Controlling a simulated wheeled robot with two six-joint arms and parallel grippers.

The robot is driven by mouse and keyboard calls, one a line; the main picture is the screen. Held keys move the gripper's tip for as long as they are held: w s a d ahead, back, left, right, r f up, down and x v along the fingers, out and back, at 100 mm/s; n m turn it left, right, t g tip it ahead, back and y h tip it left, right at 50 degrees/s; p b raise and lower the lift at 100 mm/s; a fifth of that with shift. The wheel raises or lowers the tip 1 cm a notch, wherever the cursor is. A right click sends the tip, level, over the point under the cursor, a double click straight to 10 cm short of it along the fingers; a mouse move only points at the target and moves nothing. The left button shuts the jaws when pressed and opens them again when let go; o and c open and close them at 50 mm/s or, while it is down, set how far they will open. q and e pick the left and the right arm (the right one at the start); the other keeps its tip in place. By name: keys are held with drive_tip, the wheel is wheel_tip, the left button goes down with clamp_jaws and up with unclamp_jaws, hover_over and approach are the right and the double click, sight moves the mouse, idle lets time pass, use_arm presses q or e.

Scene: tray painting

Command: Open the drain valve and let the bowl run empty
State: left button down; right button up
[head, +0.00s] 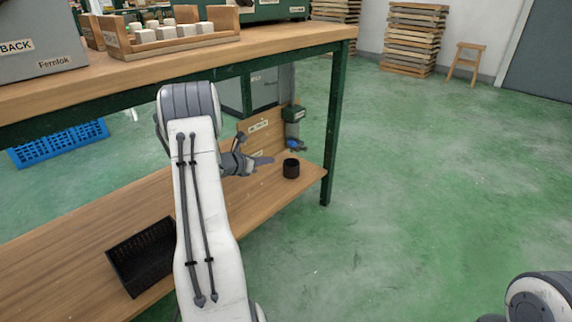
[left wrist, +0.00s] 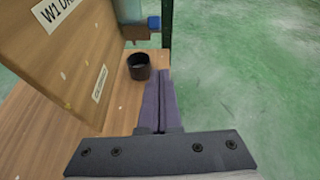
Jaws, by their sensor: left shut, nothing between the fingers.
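A blue valve handle (head: 293,145) sits low on a dark green and grey fitting beside the table leg, under the table top. It also shows near the top of the left wrist view (left wrist: 153,22). A dark round cup (head: 291,167) stands upright on the lower shelf below it; the left wrist view shows its open top (left wrist: 138,66). My left gripper (head: 270,160) is shut and empty, left of the cup in the head view and apart from the valve. I cannot make out the bowl, nor whether the valve is open. My right gripper is out of view.
A wooden panel (left wrist: 95,50) with labels stands on the shelf (head: 100,215), left of my gripper. A black crate (head: 143,257) lies on the shelf.

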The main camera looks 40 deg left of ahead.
use_arm(q)
drive_tip(key=s+a+f, duration=0.1)
drive_tip(key=p, duration=0.3)
approach(297, 145)
drive_tip(key=shift+m, duration=0.4)
drive_tip(key=shift+w+a+f, duration=0.2)
drive_tip(key=shift+w+f, duration=0.8)
drive_tip(key=shift+f, duration=0.05)
drive_tip(key=shift+w+a+f, duration=0.25)
drive_tip(key=shift+w+f, duration=0.8)
drive_tip(key=shift+f, duration=0.05)
drive_tip(key=shift+w+r+p, duration=0.15)
drive_tip(key=shift+r+p, duration=0.25)
drive_tip(key=shift+p, duration=0.1)
drive_tip(key=shift+g, duration=0.3)
